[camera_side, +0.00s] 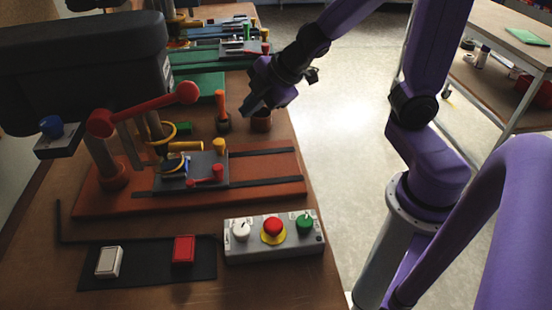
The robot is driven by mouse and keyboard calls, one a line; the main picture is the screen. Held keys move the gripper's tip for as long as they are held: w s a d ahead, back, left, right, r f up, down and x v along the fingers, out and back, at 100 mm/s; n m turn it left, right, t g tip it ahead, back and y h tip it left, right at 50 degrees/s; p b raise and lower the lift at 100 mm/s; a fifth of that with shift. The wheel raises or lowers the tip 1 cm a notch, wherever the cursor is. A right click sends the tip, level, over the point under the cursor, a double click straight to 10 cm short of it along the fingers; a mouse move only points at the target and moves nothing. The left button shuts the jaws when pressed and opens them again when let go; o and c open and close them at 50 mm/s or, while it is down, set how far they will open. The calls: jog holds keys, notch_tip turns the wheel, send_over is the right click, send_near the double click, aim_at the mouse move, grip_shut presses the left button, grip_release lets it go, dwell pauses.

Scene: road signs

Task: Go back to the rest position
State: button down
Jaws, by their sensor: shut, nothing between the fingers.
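My gripper (252,106) is at the end of the purple arm, in the upper middle of the side view. It points down and to the left, above the right side of the brown workbench (140,236). Its fingers are together, with nothing seen between them.
A machine with a red lever (145,108) stands on an orange base (265,185). A grey control box (273,239) with knobs is in front. A black mat (140,279) holds a white and a red block. A shelf (500,60) stands right; floor between is clear.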

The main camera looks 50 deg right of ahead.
jog(key=s+d+f+m+g+h, duration=0.1)
jog(key=s+g, duration=0.2)
jog(key=s, duration=0.8)
jog(key=s+d+m+g+h, duration=0.1)
jog(key=s+d+m+g, duration=0.1)
jog(key=s, duration=0.9)
jog(key=shift+s+f+g, duration=0.15)
jog(key=shift+f+g, duration=0.2)
jog(key=shift+g, duration=0.55)
